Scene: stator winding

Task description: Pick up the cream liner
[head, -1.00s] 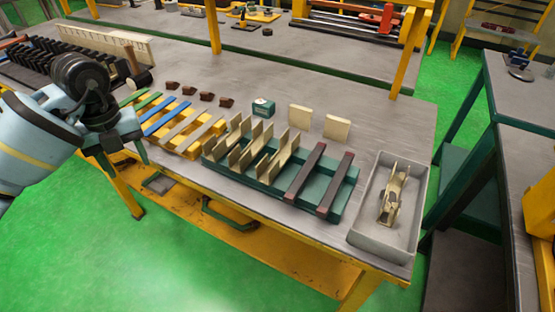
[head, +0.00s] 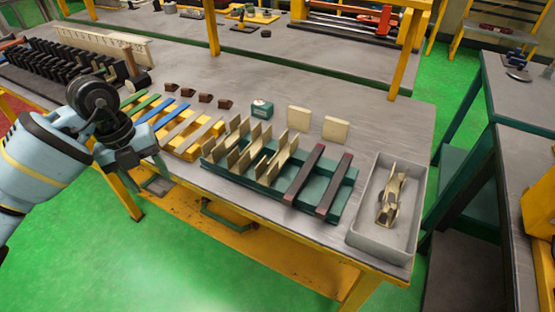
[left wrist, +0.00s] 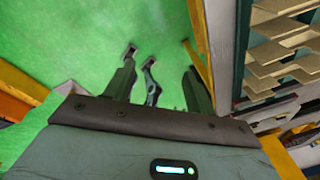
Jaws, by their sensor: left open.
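Several thin cream liners (head: 239,158) stand upright in the green rack (head: 211,163) near the table's front edge. The same cream pieces show at the upper right of the left wrist view (left wrist: 282,52). Two flat cream blocks (head: 299,118) (head: 336,130) rest behind the rack; I cannot tell which cream piece the task means. My left gripper (head: 143,170) is open and empty, left of the rack and by the table's front edge. In the left wrist view its two fingers (left wrist: 160,70) are apart, with green floor beyond them. My right gripper is out of view.
Yellow holder (head: 197,156) with blue, green and beige strips lies between my left gripper and the rack. Dark red-brown bars (head: 304,174) cross the rack's right part. A grey tray (head: 364,238) with cream-and-dark pieces is at right. A small teal box (head: 262,108) stands behind.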

